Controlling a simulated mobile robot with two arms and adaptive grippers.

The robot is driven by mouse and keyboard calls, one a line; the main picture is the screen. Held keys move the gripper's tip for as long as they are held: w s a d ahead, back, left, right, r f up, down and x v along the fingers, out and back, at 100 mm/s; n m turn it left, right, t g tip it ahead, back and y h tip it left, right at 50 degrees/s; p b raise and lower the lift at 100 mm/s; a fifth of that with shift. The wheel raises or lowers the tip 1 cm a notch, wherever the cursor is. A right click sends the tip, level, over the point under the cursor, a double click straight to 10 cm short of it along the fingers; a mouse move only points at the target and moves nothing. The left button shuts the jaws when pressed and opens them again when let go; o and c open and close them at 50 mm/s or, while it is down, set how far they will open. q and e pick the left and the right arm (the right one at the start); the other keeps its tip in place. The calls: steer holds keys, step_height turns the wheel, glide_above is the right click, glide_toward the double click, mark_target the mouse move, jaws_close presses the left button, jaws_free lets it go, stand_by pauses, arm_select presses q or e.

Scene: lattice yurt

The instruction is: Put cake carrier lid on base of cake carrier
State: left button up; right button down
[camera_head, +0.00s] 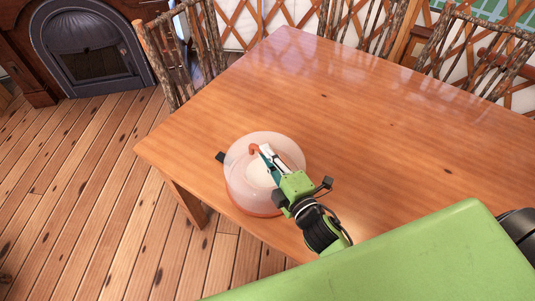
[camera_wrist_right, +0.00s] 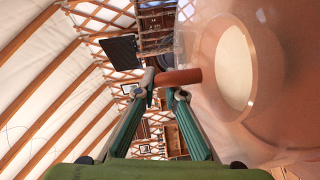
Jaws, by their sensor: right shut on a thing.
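The cake carrier lid (camera_head: 288,148) is a clear, pinkish dome with an orange-brown handle on top, near the table's front left edge. My right gripper (camera_head: 265,153) reaches in from the lower right and is shut on this handle. In the right wrist view the handle (camera_wrist_right: 180,77) sits between my fingertips (camera_wrist_right: 168,88). The orange base of the cake carrier (camera_head: 250,211) shows as a rim below the dome. A pale round shape shows through the lid. I cannot tell whether the lid rests fully on the base. My left gripper is not in view.
A small dark flat thing (camera_head: 220,157) shows at the lid's left. The wooden table (camera_head: 350,110) is otherwise clear behind and to the right. Twig-backed chairs (camera_head: 190,50) stand along its far sides. A fireplace (camera_head: 90,48) is at the back left.

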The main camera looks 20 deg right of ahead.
steer(key=shift+f, duration=0.25)
steer(key=c, duration=2)
jaws_free()
steer(key=shift+s, duration=0.1)
steer(key=s, duration=0.4)
steer(key=s+d, duration=0.1)
steer(key=s, duration=0.2)
steer(key=s+d+r, duration=0.1)
steer(key=s, duration=0.3)
steer(key=shift+s+r, duration=0.1)
steer(key=shift+s, duration=0.2)
